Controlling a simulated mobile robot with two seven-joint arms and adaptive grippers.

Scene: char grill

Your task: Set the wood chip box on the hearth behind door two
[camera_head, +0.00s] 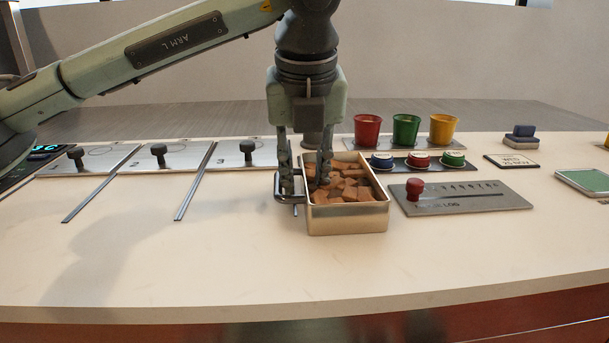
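The wood chip box (348,219) is a brass-coloured open tray full of brown wood chunks, standing on the pale counter right of the doors. A dark metal handle (289,200) sticks out from its left side. My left gripper (305,185) points down over the box's left edge, fingers apart, one by the handle and one inside the box over the chips. I see no clear contact with the wall or handle. The middle plate with a black knob, apparently door two (158,158), lies flat and looks closed; any hearth behind it is hidden. My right gripper is out of view.
Door 3 (240,158) and the leftmost door (85,161) flank it, with thin metal rails (195,180) between. Red, green and yellow cups (406,129) stand behind the box. A slider plate (465,197) lies close to its right. The front counter is clear.

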